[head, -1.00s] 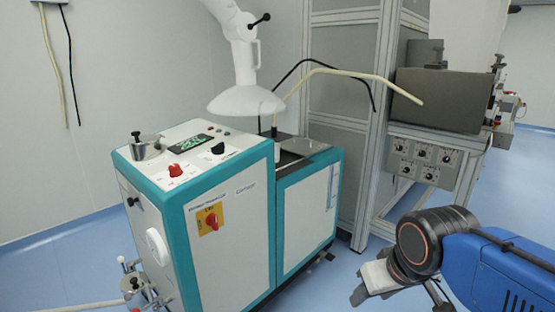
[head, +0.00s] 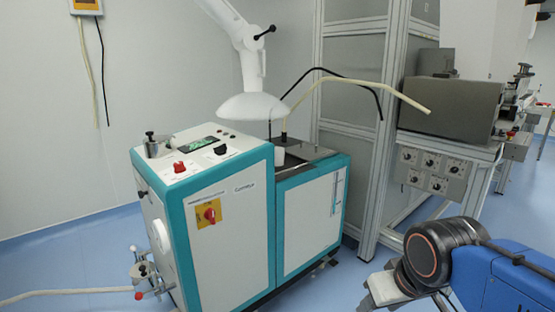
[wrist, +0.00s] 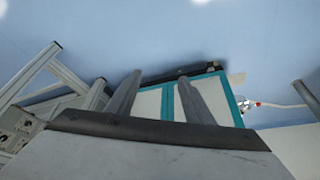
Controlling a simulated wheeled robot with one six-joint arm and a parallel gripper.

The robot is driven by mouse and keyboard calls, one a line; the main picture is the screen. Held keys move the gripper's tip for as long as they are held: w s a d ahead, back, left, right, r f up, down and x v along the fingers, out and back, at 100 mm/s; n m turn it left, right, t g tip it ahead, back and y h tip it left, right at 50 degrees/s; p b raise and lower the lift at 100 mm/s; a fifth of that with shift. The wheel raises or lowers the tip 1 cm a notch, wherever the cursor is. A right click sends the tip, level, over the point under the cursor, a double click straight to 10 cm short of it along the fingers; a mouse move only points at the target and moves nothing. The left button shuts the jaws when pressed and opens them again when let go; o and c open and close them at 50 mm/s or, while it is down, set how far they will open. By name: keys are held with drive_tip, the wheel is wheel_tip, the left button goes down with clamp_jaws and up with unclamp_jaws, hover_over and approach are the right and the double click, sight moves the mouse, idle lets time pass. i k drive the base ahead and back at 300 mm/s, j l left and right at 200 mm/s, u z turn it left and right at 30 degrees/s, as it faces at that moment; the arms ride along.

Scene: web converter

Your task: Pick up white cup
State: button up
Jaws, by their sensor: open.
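A small white cup-like object (head: 279,156) stands on the dark top of the teal and white machine, below the white extraction hood. It is partly hidden by the machine's taller front section, and I cannot make out its details. My gripper (head: 374,300) is at the lower right in the head view, well apart from the cup and in front of the machine. In the wrist view my gripper (wrist: 159,77) shows two fingers spread apart with nothing between them. The cup cannot be made out in the wrist view.
The teal and white machine (head: 235,225) stands on blue floor. The hood (head: 252,106) and a cream hose (head: 350,78) hang over its top. A metal frame (head: 392,110) and a grey box unit (head: 452,106) stand at the right. Floor is free in front of the frame.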

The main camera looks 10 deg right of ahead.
sight(277, 157)
drive_tip(key=i+l, duration=1.4)
